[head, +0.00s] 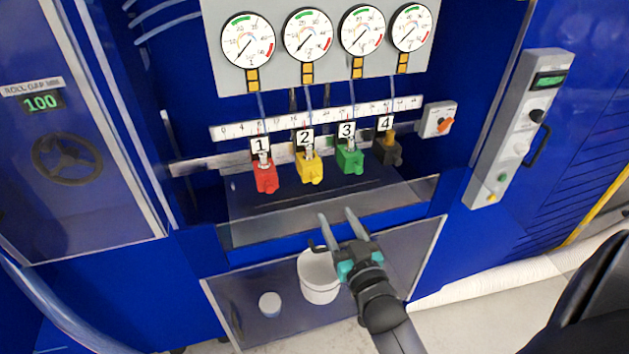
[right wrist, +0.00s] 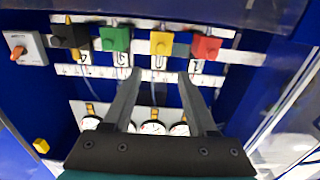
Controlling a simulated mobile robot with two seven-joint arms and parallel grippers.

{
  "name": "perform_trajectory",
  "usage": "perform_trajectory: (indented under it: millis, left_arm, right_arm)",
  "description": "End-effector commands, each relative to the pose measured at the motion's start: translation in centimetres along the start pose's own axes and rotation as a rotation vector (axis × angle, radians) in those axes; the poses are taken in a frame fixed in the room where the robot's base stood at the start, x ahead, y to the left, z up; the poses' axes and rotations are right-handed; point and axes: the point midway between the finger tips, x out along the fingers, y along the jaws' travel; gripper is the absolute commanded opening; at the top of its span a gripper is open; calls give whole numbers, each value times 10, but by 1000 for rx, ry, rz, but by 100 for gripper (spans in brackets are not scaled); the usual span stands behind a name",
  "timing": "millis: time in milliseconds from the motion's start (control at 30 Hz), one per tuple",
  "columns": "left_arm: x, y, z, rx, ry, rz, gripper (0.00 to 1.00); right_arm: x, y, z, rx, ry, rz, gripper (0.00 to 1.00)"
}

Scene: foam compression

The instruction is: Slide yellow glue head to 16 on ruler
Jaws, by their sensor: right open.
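The yellow glue head (head: 310,168), labelled 2, hangs on the rail between the red head (head: 265,176) and the green head (head: 349,158). The white ruler (head: 284,122) runs above the heads; its numbers are too small to read surely. My right gripper (head: 338,216) is open and empty, below and in front of the heads, apart from them. In the right wrist view, which looks upside down, the yellow glue head (right wrist: 161,44) appears beyond and between the open fingers (right wrist: 160,76). My left gripper is not in view.
A black head (head: 388,150), labelled 4, sits right of the green one. Gauges (head: 308,35) are above the ruler. A clear panel edge (head: 330,212) lies below the heads. A white bucket (head: 319,279) stands below my gripper. A switch box (head: 438,119) is at the rail's right end.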

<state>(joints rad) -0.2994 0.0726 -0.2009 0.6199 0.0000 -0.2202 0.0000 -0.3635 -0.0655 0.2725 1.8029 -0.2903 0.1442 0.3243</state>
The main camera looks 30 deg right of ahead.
Motion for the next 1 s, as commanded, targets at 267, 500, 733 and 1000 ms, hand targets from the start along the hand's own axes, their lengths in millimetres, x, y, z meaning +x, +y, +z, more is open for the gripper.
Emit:
perform_trajectory:
  millis: [267,500,733,1000]
  left_arm:
    - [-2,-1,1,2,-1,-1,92]
    - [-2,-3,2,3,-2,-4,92]
    - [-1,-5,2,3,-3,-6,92]
    - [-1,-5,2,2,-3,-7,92]
  right_arm:
    - [48,0,-1,-1,2,0,58]
    - [86,0,0,-1,1,0,58]
    - [115,0,0,0,0,0,58]
    - [126,0,1,0,-2,0,58]
